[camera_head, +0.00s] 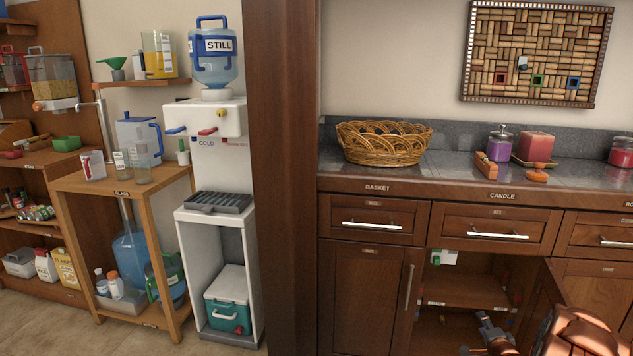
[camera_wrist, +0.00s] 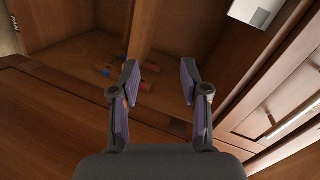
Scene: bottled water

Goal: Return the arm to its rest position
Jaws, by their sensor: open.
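My gripper (camera_wrist: 160,82) is open and empty in the wrist view, its two fingers spread apart in front of an open wooden cabinet. In the head view the brown arm (camera_head: 580,335), which is mine, comes in at the lower right, low in front of the open cabinet (camera_head: 470,290). The gripper's fingertips cannot be made out clearly in the head view. Small red and blue items (camera_wrist: 120,75) lie inside the cabinet beyond the fingers in the wrist view. Nothing is between the fingers.
Drawers with metal handles (camera_head: 498,235) and a counter (camera_head: 455,172) stand above the cabinet. A wicker basket (camera_head: 383,145) and candles (camera_head: 535,147) are on the counter. A wooden post (camera_head: 282,180) separates this from the water dispenser (camera_head: 207,130). Floor (camera_head: 40,325) shows at the lower left.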

